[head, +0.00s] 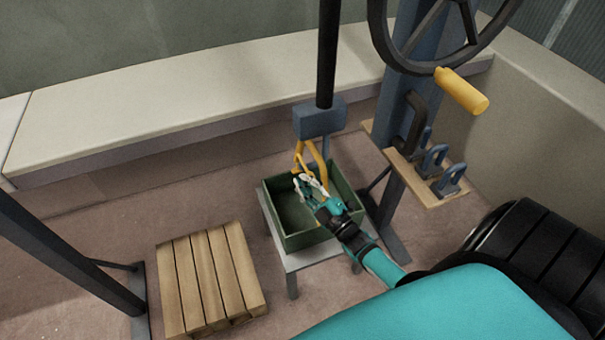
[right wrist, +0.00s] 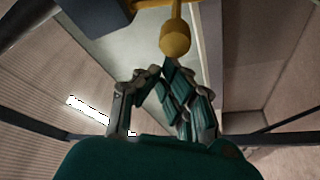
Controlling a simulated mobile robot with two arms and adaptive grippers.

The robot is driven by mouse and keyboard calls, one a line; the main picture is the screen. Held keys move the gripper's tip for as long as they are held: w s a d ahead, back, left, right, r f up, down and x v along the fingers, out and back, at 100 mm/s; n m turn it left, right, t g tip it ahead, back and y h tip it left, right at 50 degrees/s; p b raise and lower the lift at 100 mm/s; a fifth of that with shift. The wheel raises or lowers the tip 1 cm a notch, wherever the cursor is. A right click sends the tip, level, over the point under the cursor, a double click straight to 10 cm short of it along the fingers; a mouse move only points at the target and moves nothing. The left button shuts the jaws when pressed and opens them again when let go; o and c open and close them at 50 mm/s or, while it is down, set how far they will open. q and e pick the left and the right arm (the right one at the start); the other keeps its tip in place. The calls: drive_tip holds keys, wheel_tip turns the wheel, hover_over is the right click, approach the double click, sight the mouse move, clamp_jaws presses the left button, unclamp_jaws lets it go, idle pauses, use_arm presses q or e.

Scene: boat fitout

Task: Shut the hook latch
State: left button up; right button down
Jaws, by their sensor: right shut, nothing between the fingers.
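A yellow hook (head: 323,163) hangs from a grey-blue block (head: 319,118) on a dark vertical rod. Its thinner yellow part on the left slants down toward my gripper; whether this is the latch, and whether it closes the hook's mouth, I cannot tell. My right gripper (head: 309,184) is shut and empty, close to the lower part of the hook; I cannot tell whether they touch. In the right wrist view the shut fingers (right wrist: 158,73) are just below the rounded yellow hook end (right wrist: 175,38). My left gripper is not in view.
A green open box (head: 283,240) stands on a small grey table (head: 291,262) beneath the hook. A handwheel (head: 403,62) with a yellow handle (head: 461,91) is at upper right. A wooden shelf (head: 405,170) holds shackles. A wooden pallet (head: 212,270) lies on the floor.

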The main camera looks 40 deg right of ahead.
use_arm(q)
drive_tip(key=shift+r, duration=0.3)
use_arm(e)
drive_tip(key=shift+s+d+f+n+g+y, duration=0.1)
drive_tip(key=shift+d+f+n+g+y, duration=0.2)
drive_tip(key=shift+n, duration=0.65)
drive_tip(key=shift+s+d+f+n+g+y, duration=0.1)
drive_tip(key=shift+d+f+n+g+y, duration=0.15)
drive_tip(key=shift+n, duration=0.7)
drive_tip(key=shift+d, duration=0.1)
use_arm(q)
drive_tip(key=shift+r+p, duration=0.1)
drive_tip(key=shift+p, duration=0.25)
use_arm(e)
drive_tip(key=shift+w+r, duration=0.1)
